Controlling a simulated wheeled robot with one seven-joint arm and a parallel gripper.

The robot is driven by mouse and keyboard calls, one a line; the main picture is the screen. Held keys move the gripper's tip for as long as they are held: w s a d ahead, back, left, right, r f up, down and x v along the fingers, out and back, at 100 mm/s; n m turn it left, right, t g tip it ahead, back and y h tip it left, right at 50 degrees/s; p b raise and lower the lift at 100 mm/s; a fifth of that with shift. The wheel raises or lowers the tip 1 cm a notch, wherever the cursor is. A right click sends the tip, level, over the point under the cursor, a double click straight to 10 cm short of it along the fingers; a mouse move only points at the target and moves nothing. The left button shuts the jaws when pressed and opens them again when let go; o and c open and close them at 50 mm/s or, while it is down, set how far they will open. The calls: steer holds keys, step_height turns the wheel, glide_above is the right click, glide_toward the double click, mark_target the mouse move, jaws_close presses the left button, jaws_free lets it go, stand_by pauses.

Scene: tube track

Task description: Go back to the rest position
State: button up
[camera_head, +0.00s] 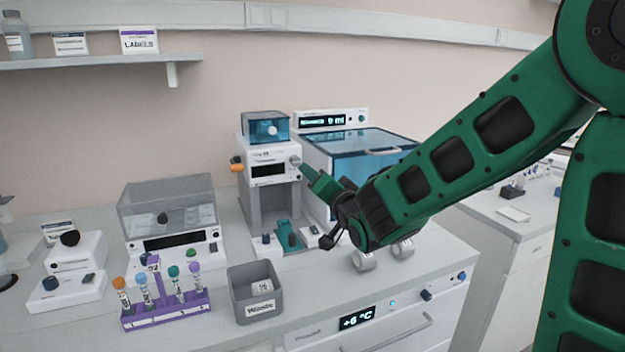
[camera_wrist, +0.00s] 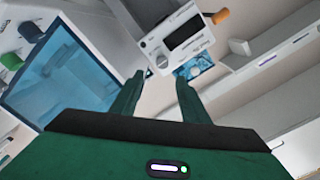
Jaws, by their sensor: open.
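My gripper (camera_head: 309,174) is raised in front of the white instrument (camera_head: 272,155) with the small blue-tinted box on top. The white instrument (camera_wrist: 170,35) shows tilted beyond the fingertips. My green arm reaches in from the right of the head view.
A blue-lidded machine (camera_head: 358,150) stands just right of the instrument, partly behind my arm. A purple tube rack (camera_head: 165,312) and a grey waste bin (camera_head: 257,292) stand at the front of the bench. A shelf (camera_head: 100,62) is on the back wall.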

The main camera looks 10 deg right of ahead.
steer(key=s+d+f+g+h, duration=0.3)
steer(key=s+d+f+g, duration=0.3)
steer(key=d, duration=0.5)
steer(key=s+d+f+g+h, duration=0.3)
steer(key=s+d+f, duration=0.2)
steer(key=s+d, duration=0.4)
steer(key=s+d+f+g+y, duration=0.1)
steer(key=s+g, duration=0.3)
steer(key=s, duration=0.9)
steer(key=s+d+f+g+y, duration=0.1)
steer(key=s+g, duration=0.4)
steer(key=s, duration=0.8)
steer(key=shift+s+d+f+n+y, duration=0.2)
steer(key=shift+d+f+n+y, duration=0.15)
steer(key=shift+f+y, duration=0.4)
steer(key=shift+w+f, duration=0.3)
steer(key=shift+w, duration=0.35)
